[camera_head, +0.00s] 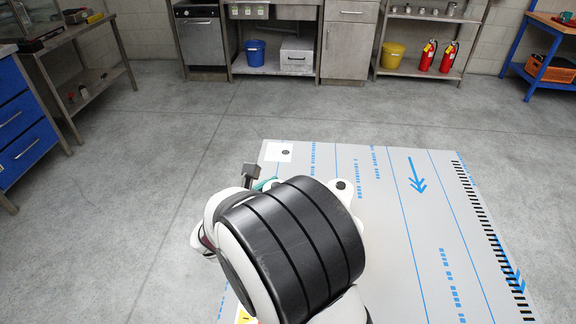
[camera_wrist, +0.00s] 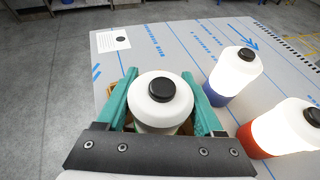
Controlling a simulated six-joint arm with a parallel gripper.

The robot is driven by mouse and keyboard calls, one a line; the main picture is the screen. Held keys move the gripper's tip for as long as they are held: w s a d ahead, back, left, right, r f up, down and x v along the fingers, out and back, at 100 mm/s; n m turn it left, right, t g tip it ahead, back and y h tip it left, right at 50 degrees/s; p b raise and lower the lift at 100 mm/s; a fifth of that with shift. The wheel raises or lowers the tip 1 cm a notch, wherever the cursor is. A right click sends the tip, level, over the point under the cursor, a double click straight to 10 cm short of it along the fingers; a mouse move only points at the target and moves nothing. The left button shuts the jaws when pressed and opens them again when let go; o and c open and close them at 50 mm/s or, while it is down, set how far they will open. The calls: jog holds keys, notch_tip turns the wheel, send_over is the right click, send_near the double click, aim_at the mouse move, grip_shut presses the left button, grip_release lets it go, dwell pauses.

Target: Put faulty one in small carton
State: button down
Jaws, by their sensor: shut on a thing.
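My gripper (camera_wrist: 160,78) has teal fingers on either side of a white bottle (camera_wrist: 150,108) with a black cap and is shut on it. The bottle is seen from above, so its lower part is mostly hidden. Small brown patches, perhaps carton, show beside the fingers (camera_wrist: 111,88); how the bottle sits relative to them I cannot tell. A bottle with a blue lower part (camera_wrist: 236,74) stands to the right. A bottle with a red lower part (camera_wrist: 288,130) stands nearer. In the head view my arm hides most of this; a teal bit of the gripper (camera_head: 265,184) shows.
The grey table (camera_head: 400,220) has blue printed marks and a black striped strip along its right side. A white card with a dark spot (camera_head: 276,152) lies at its far left corner. The table's far right is clear. Benches, a blue bucket (camera_head: 255,52) and red extinguishers (camera_head: 448,57) stand far back.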

jog(key=shift+f, duration=0.2)
jog(key=shift+f, duration=0.1)
grip_release()
